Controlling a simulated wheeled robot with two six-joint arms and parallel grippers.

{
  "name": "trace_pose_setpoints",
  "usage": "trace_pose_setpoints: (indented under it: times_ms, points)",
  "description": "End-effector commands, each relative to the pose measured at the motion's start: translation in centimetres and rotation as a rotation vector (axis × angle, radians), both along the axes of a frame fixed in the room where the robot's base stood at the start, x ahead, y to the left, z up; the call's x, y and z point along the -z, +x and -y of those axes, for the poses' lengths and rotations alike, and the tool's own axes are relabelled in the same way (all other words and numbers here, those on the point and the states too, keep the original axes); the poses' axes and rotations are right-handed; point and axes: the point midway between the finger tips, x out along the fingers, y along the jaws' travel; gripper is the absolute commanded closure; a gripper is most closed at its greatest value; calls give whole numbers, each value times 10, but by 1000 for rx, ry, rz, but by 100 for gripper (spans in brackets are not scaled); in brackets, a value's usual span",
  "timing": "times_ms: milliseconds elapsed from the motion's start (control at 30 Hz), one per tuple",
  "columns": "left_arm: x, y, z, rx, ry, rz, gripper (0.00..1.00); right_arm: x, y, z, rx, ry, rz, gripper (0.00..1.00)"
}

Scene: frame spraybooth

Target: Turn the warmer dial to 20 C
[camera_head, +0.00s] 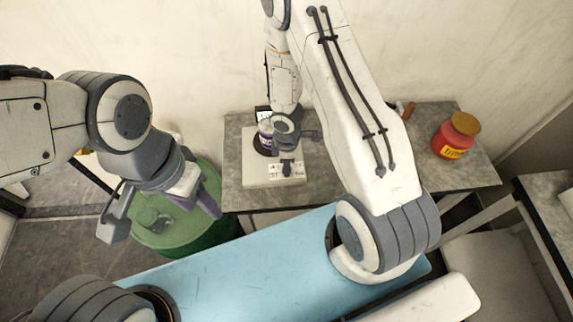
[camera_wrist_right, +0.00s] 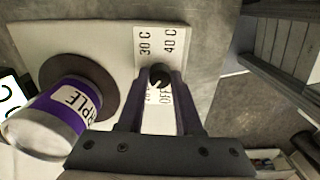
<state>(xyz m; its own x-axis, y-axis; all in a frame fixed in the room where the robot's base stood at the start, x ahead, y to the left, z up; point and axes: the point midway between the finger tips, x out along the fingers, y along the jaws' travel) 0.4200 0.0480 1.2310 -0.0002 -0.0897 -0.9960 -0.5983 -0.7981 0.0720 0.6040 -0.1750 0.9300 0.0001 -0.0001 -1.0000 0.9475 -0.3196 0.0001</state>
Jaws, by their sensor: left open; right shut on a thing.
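The warmer (camera_head: 257,179) is a pale flat unit on the grey bench, also in the right wrist view (camera_wrist_right: 112,38). A purple-and-white can (camera_wrist_right: 50,115) stands on its dark round plate (camera_wrist_right: 105,80). My right gripper (camera_wrist_right: 158,82) is shut on the small black dial (camera_wrist_right: 160,75), its fingers on either side of the knob. Labels around it read 30 C, 40 C and OFF; the fourth is partly hidden by a finger. I cannot tell clearly where the dial points. My left gripper (camera_head: 162,216) is open and empty, over the green drum.
The green drum (camera_head: 205,238) stands left of the bench (camera_head: 235,120). A red jar (camera_head: 455,137) with a brown lid is at the bench's right. A light blue panel (camera_head: 240,262) lies in front. My right arm crosses over the bench.

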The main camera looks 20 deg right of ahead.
Motion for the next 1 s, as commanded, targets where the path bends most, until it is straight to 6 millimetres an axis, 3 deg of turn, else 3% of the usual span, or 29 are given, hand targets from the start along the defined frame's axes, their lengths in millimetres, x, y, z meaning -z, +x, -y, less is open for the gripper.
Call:
trace_pose_setpoints:
  times_ms: [300,833,867,900,1000]
  points:
    - [0,0,0,0,0,0,50,0,0,0,111,1,0,100]
    - [0,0,0,0,0,0,50,0,0,0,130,1,0,100]
    - [0,0,0,0,0,0,50,0,0,0,130,1,0,55]
    - [0,0,0,0,0,0,50,0,0,0,130,1,0,40]
    - [0,0,0,0,0,0,50,0,0,0,129,0,0,36]
